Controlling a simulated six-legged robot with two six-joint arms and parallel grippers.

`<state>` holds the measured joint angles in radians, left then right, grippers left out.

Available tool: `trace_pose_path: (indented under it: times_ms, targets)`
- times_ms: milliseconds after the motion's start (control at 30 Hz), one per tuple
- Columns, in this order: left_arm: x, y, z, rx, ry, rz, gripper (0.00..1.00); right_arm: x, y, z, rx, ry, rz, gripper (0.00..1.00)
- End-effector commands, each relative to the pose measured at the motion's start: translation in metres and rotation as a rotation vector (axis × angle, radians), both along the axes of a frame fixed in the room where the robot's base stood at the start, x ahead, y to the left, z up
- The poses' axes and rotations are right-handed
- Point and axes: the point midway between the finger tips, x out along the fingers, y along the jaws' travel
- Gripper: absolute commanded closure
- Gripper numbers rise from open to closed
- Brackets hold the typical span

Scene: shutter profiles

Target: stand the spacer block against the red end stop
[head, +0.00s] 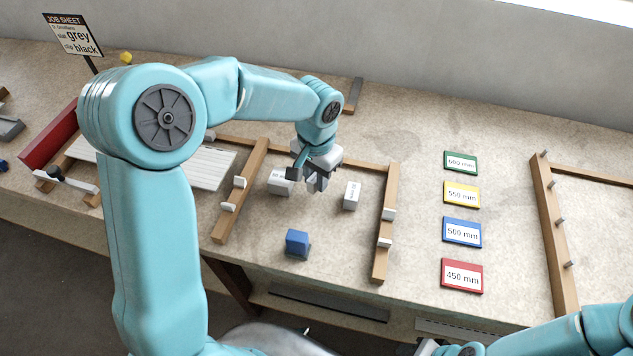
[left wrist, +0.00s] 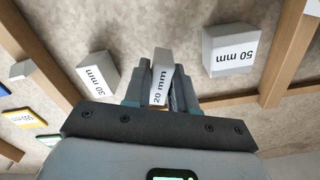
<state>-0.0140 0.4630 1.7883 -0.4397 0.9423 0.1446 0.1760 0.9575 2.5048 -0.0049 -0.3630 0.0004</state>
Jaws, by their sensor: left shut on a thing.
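My left gripper (head: 317,184) is shut on a small pale block marked 20 mm (left wrist: 160,80), a spacer block, between its fingers in the left wrist view. In the head view the gripper mostly hides this block. A block marked 30 mm (head: 352,196) stands to the gripper's right in the head view, and a larger block marked 50 mm (left wrist: 228,52) is on its other side. A long red piece (head: 50,137) lies at the far left of the bench; I cannot tell whether it is the end stop.
A wooden frame with white clips (head: 384,225) surrounds the blocks. A blue block (head: 297,243) sits near the front edge. White slats (head: 205,165) lie left. Coloured length cards (head: 461,233) lie right, before another pegged frame (head: 553,235). A job sheet sign (head: 73,35) stands back left.

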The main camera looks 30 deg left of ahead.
Motion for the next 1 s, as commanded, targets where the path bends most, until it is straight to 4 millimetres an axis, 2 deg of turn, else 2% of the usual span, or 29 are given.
trace_pose_path:
  times_ms: [33, 167, 567, 600, 667, 1000]
  targets:
    - [0.0, 0.0, -0.01, 0.001, 0.005, 0.0, 1.0, 0.0, 0.0, 0.0, 0.0, 0.0, 0.0, 0.57]
    - [0.001, 0.001, -0.025, 0.0, 0.002, 0.001, 1.0, 0.0, 0.0, 0.001, 0.0, 0.0, 0.0, 0.57]
    - [0.002, 0.001, -0.032, 0.0, 0.0, 0.001, 1.0, 0.0, 0.0, -0.004, 0.0, 0.0, 0.0, 0.57]
    - [0.001, 0.0, -0.03, 0.0, 0.0, 0.001, 0.65, 0.0, 0.0, -0.003, 0.0, 0.0, 0.0, 0.57]
    - [0.001, 0.0, -0.03, 0.0, 0.0, 0.001, 0.49, 0.0, 0.0, -0.003, 0.0, 0.0, 0.0, 0.57]
    - [0.002, 0.0, -0.024, 0.0, 0.0, 0.001, 0.49, 0.0, 0.0, 0.003, 0.0, 0.0, 0.0, 0.57]
